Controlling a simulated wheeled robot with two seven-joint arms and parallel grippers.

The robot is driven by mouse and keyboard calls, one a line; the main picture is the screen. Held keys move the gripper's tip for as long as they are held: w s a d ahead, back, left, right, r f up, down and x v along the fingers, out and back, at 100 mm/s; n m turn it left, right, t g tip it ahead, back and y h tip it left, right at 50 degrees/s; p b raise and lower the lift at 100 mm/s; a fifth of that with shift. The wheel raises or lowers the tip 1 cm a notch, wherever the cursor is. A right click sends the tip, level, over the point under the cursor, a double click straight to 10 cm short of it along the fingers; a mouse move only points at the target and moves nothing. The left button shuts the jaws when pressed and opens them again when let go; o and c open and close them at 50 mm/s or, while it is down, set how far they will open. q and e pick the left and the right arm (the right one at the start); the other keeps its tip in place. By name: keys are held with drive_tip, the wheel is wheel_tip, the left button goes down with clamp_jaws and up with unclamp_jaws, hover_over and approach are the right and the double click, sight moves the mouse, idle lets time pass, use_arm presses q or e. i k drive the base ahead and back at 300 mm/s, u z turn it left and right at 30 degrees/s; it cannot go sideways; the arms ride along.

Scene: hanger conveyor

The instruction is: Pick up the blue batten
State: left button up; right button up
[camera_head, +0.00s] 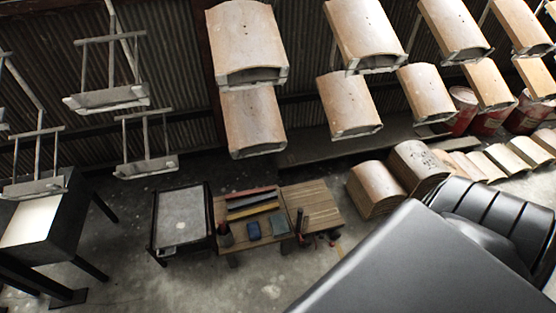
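Several thin battens lie side by side on a low wooden table (318,200) in the middle of the view. One is a red batten (250,191), one is a dark batten (250,201) that may be the blue one, and one is a yellow batten (252,212). The dark one's colour is too dim to be sure of. A small blue block (254,229) and a teal block (279,222) lie in front of them. Neither of my grippers shows in this view.
A grey-topped stand (181,217) is left of the table. Curved tiles (252,119) hang on conveyor hangers above and behind. Stacked tiles (377,188) stand on the floor to the right, with red buckets (460,110) behind. The floor in front of the table is clear.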

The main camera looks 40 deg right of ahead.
sight(269, 196)
drive_tip(key=z, duration=0.7)
drive_tip(key=i, duration=0.6)
drive_tip(key=z, duration=0.55)
